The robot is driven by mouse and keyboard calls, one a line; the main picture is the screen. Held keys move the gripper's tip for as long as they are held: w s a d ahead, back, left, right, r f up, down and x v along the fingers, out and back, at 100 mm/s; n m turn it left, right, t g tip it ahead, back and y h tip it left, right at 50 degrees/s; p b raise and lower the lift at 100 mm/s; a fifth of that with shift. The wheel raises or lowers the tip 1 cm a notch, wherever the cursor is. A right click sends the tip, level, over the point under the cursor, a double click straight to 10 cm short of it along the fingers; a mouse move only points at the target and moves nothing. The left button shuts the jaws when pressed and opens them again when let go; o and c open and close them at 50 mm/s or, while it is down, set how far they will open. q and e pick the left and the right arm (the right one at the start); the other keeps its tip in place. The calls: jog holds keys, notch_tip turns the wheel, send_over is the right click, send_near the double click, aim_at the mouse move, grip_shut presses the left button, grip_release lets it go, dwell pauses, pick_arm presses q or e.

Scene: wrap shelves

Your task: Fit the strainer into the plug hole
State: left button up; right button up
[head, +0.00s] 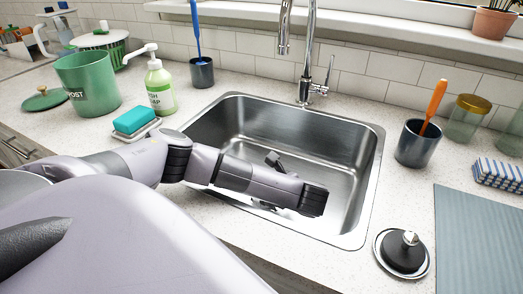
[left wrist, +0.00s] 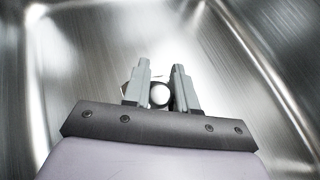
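My left arm reaches over the steel sink (head: 340,150), and its gripper points down into the basin, mostly hidden behind the arm in the head view. In the left wrist view the fingers of my left gripper (left wrist: 161,72) stand close on either side of a bright round knob (left wrist: 160,95), which fills the gap between them. I take this as the strainer's knob; its body is mostly hidden behind the fingers, with only a pale edge showing at the left. The plug hole is not visible in either view. My right gripper is out of view.
A black stopper (head: 402,255) with a metal knob sits on a round dish on the right counter. The faucet (head: 308,60) rises behind the sink. A soap bottle (head: 160,88) and sponge (head: 134,120) stand left; a dark cup (head: 417,148) and grey mat (head: 480,245) lie right.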

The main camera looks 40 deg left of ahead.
pick_arm(q)
jog(key=shift+o, duration=1.1)
jog(key=shift+r, duration=0.2)
jog(key=p+v, duration=0.5)
jog(key=v, duration=0.1)
jog(key=shift+a+r, duration=0.1)
jog(key=shift+s+d+r+p, duration=0.1)
jog(key=shift+d+r+p, duration=0.1)
jog(key=shift+d+p, duration=0.45)
jog(key=shift+d+f, duration=0.1)
jog(key=shift+f, duration=0.05)
